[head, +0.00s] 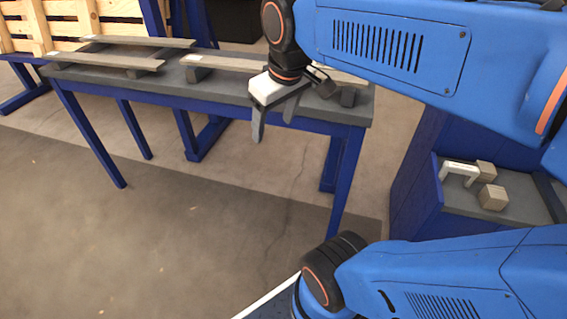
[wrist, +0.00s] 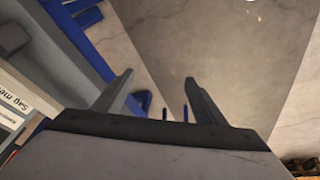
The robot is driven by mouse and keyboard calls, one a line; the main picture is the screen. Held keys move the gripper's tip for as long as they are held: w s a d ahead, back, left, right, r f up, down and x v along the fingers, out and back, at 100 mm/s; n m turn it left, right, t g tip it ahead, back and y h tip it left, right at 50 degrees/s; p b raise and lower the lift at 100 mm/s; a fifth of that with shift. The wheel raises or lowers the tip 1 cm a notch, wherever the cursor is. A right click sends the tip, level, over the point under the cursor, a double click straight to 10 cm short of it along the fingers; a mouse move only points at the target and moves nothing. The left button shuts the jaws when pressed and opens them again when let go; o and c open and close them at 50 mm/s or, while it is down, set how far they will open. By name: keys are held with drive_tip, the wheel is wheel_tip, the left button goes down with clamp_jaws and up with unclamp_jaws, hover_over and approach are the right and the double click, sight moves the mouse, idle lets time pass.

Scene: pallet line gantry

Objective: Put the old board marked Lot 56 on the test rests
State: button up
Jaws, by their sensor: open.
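Three greyish wooden boards lie on the blue-legged table (head: 225,92) in the head view. A back-left board (head: 150,41) and a front-left board (head: 105,61) lie across dark supports. A third board (head: 225,63) lies further right, its left end on a dark block (head: 198,74). It runs behind my gripper towards another dark block (head: 348,97). The boards' white end labels are too small to read, so I cannot tell which is Lot 56. My gripper (head: 275,125) is open and empty, pointing down at the table's front edge. Its bare fingers also show in the wrist view (wrist: 158,95).
A blue cabinet (head: 415,195) at the right has a grey shelf holding small wooden blocks (head: 492,198) and a white bracket (head: 460,170). Wooden pallets (head: 65,20) stand behind at the left. The wrist view shows a partly readable "Sag me" label (wrist: 12,102). Floor before the table is clear.

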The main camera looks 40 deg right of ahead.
drive_tip(key=s+a+f+m+t, duration=0.1)
drive_tip(key=s+f, duration=0.5)
drive_tip(key=f, duration=0.1)
drive_tip(key=shift+a+f+m, duration=0.25)
drive_tip(key=shift+a+m, duration=0.05)
drive_tip(key=shift+a, duration=0.1)
drive_tip(key=shift+s, duration=0.1)
drive_tip(key=shift+c, duration=0.2)
